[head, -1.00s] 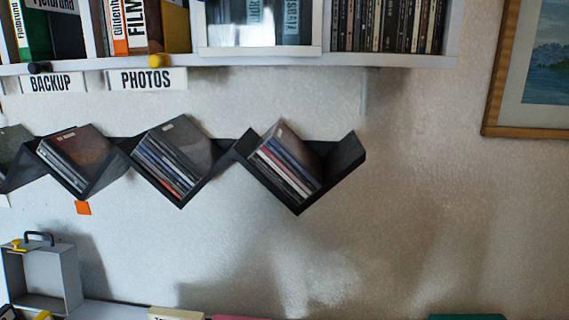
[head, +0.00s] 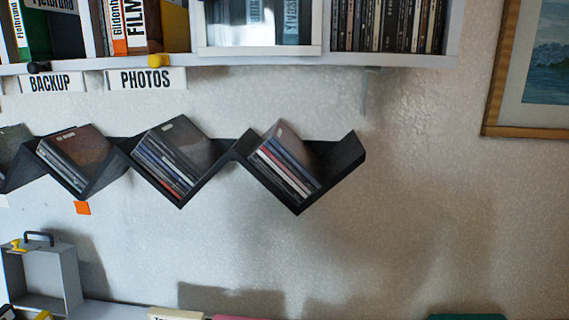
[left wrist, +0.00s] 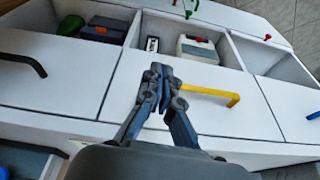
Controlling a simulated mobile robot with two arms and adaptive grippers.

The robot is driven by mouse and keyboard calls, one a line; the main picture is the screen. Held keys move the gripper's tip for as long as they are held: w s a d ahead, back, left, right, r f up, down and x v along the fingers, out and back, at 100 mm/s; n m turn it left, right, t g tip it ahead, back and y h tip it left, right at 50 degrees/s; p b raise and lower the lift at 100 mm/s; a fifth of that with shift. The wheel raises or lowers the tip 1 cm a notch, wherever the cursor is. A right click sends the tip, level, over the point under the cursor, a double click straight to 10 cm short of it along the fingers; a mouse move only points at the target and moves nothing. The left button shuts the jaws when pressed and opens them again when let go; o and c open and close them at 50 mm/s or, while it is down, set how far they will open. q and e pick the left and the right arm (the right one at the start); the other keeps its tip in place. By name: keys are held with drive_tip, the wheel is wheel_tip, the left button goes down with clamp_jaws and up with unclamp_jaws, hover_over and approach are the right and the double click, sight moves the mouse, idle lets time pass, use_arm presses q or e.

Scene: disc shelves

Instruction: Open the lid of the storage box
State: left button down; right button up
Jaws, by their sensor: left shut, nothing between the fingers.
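My left gripper (left wrist: 160,80) shows in the left wrist view, its fingers shut together with nothing between them. It is over a white panel (left wrist: 120,92), just left of a yellow bar handle (left wrist: 215,93); whether it touches the handle I cannot tell. Open compartments lie behind the panel. I cannot tell for sure whether this white unit is the storage box or whether the panel is its lid. My right gripper is not in view, and no gripper shows in the head view.
One compartment holds a dark box (left wrist: 105,30) and a green object (left wrist: 71,25); another holds a pale box (left wrist: 198,50). A black handle (left wrist: 24,54) is at left. In the head view, a zigzag disc shelf (head: 298,207) hangs above a grey case (head: 66,272).

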use_arm(q)
drive_tip(key=s+f, duration=0.3)
drive_tip(key=f, duration=0.6)
drive_tip(key=s+a+f+g, duration=0.1)
drive_tip(key=s+f, duration=0.3)
drive_tip(key=f, duration=0.6)
drive_tip(key=s+f, duration=0.4)
drive_tip(key=f, duration=0.6)
drive_tip(key=shift+s+a+g, duration=0.15)
drive_tip(key=shift+a+g, duration=0.15)
drive_tip(key=c, duration=1.9)
unclamp_jaws()
drive_tip(key=s+a+f, duration=0.1)
drive_tip(key=s+f, duration=0.4)
drive_tip(key=s, duration=0.3)
drive_tip(key=shift+a+g, duration=0.3)
drive_tip(key=o, duration=0.5)
drive_tip(key=shift+s, duration=0.3)
drive_tip(key=shift+c, duration=0.2)
drive_tip(key=shift+w+m, duration=0.1)
drive_tip(key=shift+m, duration=0.2)
